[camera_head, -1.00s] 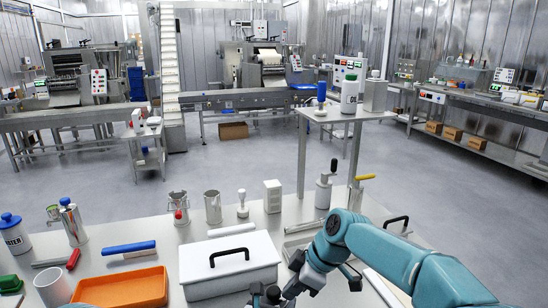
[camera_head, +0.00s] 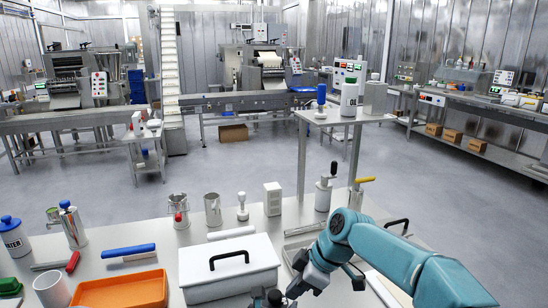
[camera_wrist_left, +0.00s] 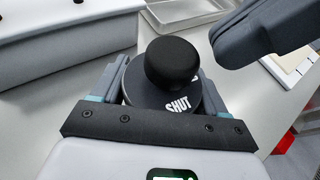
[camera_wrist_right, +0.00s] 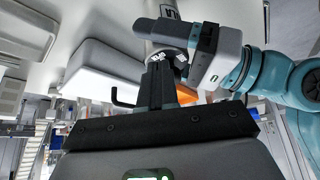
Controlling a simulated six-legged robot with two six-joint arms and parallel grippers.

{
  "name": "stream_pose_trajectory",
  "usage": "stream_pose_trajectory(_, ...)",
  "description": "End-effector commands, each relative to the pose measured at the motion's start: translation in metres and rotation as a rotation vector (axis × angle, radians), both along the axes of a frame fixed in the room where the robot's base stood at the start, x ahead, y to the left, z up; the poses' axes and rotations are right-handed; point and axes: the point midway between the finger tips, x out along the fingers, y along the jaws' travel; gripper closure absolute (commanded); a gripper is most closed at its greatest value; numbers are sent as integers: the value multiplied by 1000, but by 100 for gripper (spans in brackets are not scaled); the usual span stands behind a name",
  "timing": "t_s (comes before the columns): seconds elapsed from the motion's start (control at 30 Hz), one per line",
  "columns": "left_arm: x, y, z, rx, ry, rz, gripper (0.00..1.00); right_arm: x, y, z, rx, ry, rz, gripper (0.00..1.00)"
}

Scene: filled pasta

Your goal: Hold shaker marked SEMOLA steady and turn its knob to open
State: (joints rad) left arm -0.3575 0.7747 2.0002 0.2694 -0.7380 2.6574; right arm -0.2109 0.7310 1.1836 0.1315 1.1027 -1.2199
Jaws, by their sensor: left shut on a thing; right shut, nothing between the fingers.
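In the left wrist view a dark round knob (camera_wrist_left: 172,61) stands on a dark disc (camera_wrist_left: 157,92) with white lettering SHUT. My left gripper (camera_wrist_left: 148,84) is shut around this top part, a finger on each side. My right gripper (camera_wrist_right: 160,78) is shut and empty. In the right wrist view its fingertips are close to the dark top held by my left gripper; I cannot tell whether they touch. My right arm's dark fingers also show beside the knob in the left wrist view, at the upper right.
A white lidded box (camera_head: 228,268) with a black handle is close on the left. An orange tray (camera_head: 120,290) and a blue-handled tool (camera_head: 128,250) lie farther left. A shaker-like container (camera_head: 323,192) and several jars stand behind. A raised shelf (camera_head: 335,116) is at the back right.

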Motion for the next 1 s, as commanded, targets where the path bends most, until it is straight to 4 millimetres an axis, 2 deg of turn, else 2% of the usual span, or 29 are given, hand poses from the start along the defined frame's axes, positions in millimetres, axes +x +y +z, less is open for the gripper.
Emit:
stream_pose_trajectory(0.4, 1, 2, 0, -2, 0, 5, 70, 1, 0, 51, -2, -2, 1, 100)
stream_pose_trajectory(0.77, 1, 2, 0, -3, 0, 7, 70, 0, -1, 57, -2, 0, 0, 100)
stream_pose_trajectory(0.9, 1, 2, 0, -3, 0, 7, 70, -9, 5, 67, -3, -1, 4, 100)
stream_pose_trajectory(1.0, 1, 2, 0, -3, 0, 7, 70, -10, 5, 64, -4, 2, 0, 100)
